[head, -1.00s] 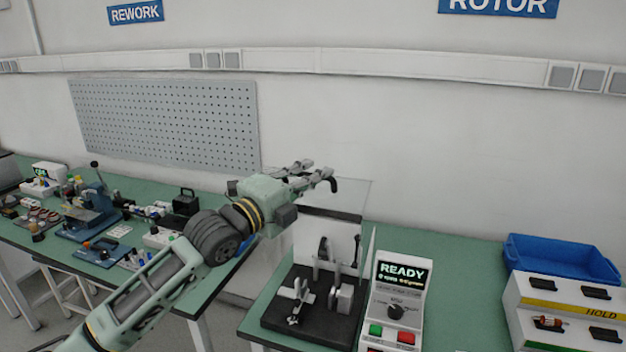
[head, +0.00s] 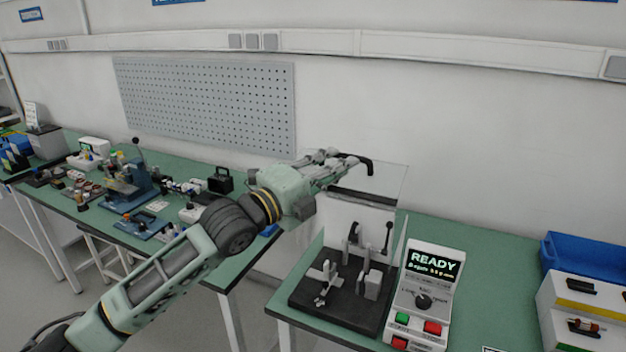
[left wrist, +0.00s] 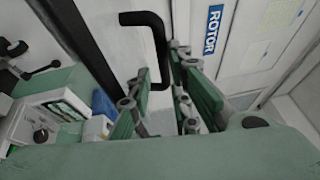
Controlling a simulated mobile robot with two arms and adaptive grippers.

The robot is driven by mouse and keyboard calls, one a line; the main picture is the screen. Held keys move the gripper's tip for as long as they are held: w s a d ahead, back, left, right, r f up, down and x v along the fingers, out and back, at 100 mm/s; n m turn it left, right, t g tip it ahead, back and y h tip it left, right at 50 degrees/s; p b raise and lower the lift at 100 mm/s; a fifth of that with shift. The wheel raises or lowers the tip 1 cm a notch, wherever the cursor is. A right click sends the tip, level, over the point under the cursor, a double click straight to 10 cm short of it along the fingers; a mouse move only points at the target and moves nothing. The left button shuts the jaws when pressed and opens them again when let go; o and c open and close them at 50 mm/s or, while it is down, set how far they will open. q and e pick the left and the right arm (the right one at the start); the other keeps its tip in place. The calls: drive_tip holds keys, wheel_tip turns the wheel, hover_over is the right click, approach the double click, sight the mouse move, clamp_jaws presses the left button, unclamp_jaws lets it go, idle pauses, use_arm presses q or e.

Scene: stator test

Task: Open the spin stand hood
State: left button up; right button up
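The spin stand (head: 345,290) is a dark base with grey fixtures, standing on the green bench. Its hood (head: 388,178) is a clear panel, raised above a black bar behind the fixtures. The hood's black bent handle (head: 362,161) is at the fingertips of my left gripper (head: 345,160). In the left wrist view the handle (left wrist: 160,50) reaches down to the gap between the fingers (left wrist: 160,100). The fingers stand apart; I see no firm grip on the handle. My right gripper is in neither current view.
A READY control box (head: 425,295) with green and red buttons stands right of the spin stand. A blue bin (head: 580,255) and a white rack (head: 560,300) are farther right. The left bench (head: 175,235) holds tools and parts. A pegboard (head: 205,105) hangs behind.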

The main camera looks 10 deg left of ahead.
use_arm(q)
drive_tip(key=v, duration=0.8)
drive_tip(key=shift+a, duration=0.1)
